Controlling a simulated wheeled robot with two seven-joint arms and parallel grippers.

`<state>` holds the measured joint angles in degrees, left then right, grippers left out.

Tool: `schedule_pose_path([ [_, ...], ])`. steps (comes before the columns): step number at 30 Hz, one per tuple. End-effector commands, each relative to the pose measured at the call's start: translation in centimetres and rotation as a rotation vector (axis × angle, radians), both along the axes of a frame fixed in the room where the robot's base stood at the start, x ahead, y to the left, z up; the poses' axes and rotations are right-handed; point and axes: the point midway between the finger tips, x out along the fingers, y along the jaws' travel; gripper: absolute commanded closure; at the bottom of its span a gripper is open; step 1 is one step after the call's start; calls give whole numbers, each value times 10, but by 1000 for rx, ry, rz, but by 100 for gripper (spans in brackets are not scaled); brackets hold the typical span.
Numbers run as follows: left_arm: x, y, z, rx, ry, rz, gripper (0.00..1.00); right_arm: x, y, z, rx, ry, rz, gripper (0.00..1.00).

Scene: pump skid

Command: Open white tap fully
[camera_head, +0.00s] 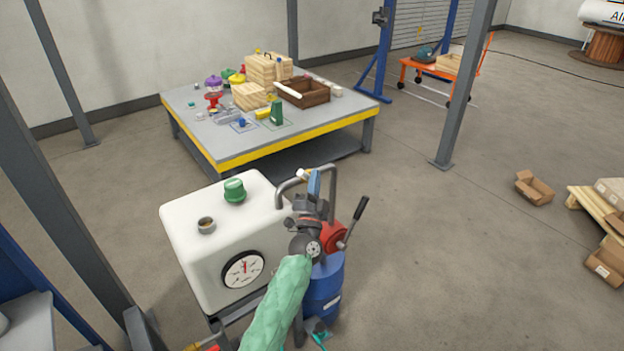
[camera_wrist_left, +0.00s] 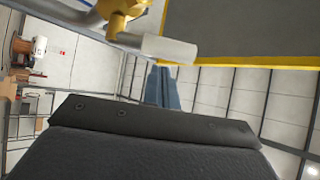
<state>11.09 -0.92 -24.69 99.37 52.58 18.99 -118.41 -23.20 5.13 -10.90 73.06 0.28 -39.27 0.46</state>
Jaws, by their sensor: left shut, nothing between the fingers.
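The white tap shows in the left wrist view as a brass body (camera_wrist_left: 124,12) with a white lever handle (camera_wrist_left: 168,49) that points to the right. In the head view only a small part of the white handle (camera_head: 302,174) shows, beside the grey bent pipe. My left gripper (camera_head: 315,176), with blue fingers, is at the tap, just right of the handle. In the wrist view its fingers (camera_wrist_left: 162,72) are together and empty, with their tips close to the white handle. I cannot tell whether they touch it. My right gripper is not in view.
A white tank (camera_head: 186,262) with a green cap (camera_head: 234,190) and a gauge (camera_head: 243,270) stands left of my arm. A blue drum (camera_head: 326,285) and a red part with a dark lever (camera_head: 356,217) are close by. A cluttered workbench (camera_head: 294,145) stands behind.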

Motion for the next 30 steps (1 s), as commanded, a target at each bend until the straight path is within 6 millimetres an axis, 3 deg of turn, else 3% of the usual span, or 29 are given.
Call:
schedule_pose_path([
  [24, 0, 12, -7, -11, -7, 1, 100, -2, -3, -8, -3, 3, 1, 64],
  [30, 0, 20, -8, -36, -25, -1, 100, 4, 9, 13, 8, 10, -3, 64],
])
